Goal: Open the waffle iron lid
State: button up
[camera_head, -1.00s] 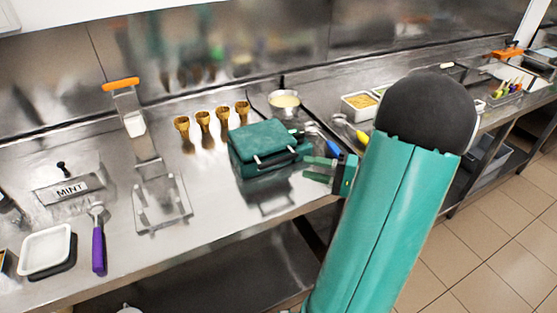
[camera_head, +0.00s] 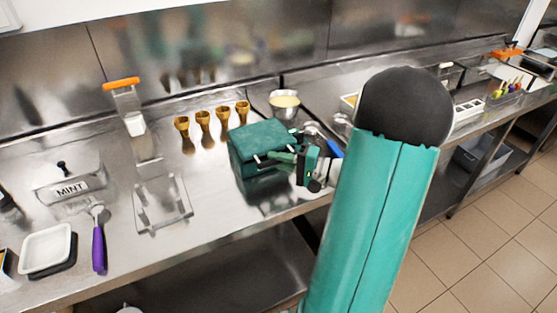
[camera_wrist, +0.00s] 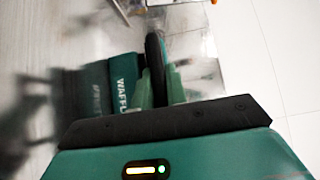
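The waffle iron (camera_head: 258,140) is a teal box on the steel counter in the head view, with its lid down. In the wrist view its side with white lettering (camera_wrist: 122,85) is partly blurred at the left. My gripper (camera_head: 283,157) is at the front right of the iron. In the wrist view the fingers of my gripper (camera_wrist: 160,90) stand on either side of a dark upright bar, which looks like the lid handle (camera_wrist: 154,55). Whether they press on it I cannot tell. In the head view my gripper covers part of the iron's front.
A clear stand (camera_head: 162,203) and a purple-handled scoop (camera_head: 98,240) are to the left. My arm hides part of the counter on the right.

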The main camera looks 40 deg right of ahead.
grip_shut()
jog(key=shift+r, duration=0.15)
